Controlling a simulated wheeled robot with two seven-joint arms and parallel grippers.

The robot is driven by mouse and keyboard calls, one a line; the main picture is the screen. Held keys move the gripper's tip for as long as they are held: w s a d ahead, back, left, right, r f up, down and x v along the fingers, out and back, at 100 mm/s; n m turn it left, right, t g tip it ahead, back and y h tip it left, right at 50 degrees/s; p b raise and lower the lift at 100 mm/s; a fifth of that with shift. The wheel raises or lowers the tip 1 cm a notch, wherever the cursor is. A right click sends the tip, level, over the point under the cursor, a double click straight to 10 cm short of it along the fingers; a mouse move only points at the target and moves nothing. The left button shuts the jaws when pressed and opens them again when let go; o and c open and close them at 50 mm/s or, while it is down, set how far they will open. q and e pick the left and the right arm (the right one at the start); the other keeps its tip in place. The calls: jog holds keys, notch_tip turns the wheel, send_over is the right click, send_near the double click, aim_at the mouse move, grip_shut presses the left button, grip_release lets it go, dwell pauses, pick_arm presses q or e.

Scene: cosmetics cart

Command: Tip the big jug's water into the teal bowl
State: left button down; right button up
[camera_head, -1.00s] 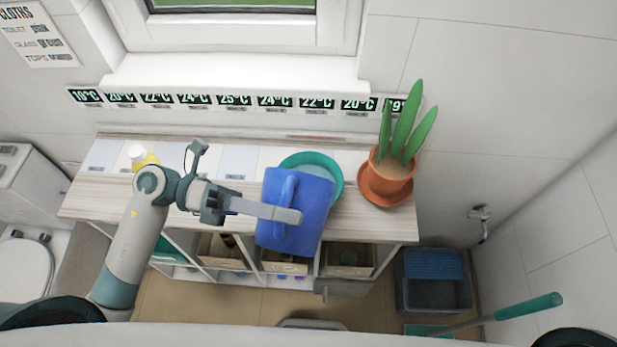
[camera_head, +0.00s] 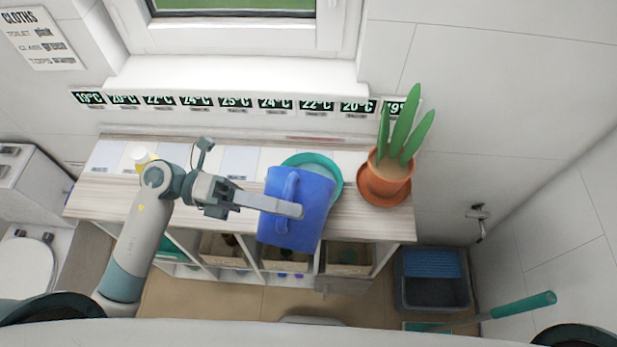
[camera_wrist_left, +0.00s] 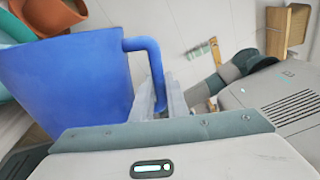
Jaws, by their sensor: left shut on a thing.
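The big blue jug (camera_head: 312,214) is held at the front edge of the shelf top, in front of and partly over the teal bowl (camera_head: 334,168). It looks tilted, with its upper end toward the bowl. My left gripper (camera_head: 292,207) is shut on the jug's handle. In the left wrist view the gripper (camera_wrist_left: 160,100) closes around the handle, and the blue jug (camera_wrist_left: 70,85) fills the left side. The teal bowl (camera_wrist_left: 12,35) shows behind it there. The jug hides the bowl's near part, and I cannot see water flowing. My right gripper is not in view.
A potted plant in a terracotta pot (camera_head: 388,175) stands right of the bowl on the shelf unit (camera_head: 120,196). A bottle with a white cap (camera_head: 140,155) stands at the left, behind my arm. A grey-blue bin (camera_head: 432,280) is on the floor at right.

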aim_at(291, 182)
pick_arm(q)
jog(key=shift+w+d+r+n+p, duration=0.1)
jog(key=shift+w+r+n+p, duration=0.1)
jog(key=shift+w+p, duration=0.15)
jog(key=shift+w+d+r+n+p, duration=0.1)
jog(key=shift+w+r+n+p, duration=0.1)
jog(key=shift+w, duration=0.25)
jog(key=shift+w+r, duration=0.1)
jog(key=shift+w+d+r+n+p, duration=0.1)
jog(key=shift+w+r+n+p, duration=0.25)
jog(key=shift+w+p, duration=0.25)
jog(key=shift+w+d+r+n+p, duration=0.1)
jog(key=shift+w+r+n+p, duration=0.2)
jog(key=shift+w, duration=0.45)
jog(key=shift+s+f, duration=0.2)
jog(key=shift+f, duration=0.1)
jog(key=s+f+m+b, duration=0.1)
jog(key=s+b, duration=0.1)
jog(key=s+f+m+b, duration=0.1)
jog(key=s+b, duration=0.1)
jog(key=s+a+f+m+b, duration=0.1)
jog(key=s+m+b, duration=0.1)
jog(key=b, duration=0.1)
jog(key=shift+s+a+f, duration=0.1)
jog(key=shift+s+f, duration=0.05)
jog(key=shift+s, duration=0.2)
jog(key=shift+r, duration=0.2)
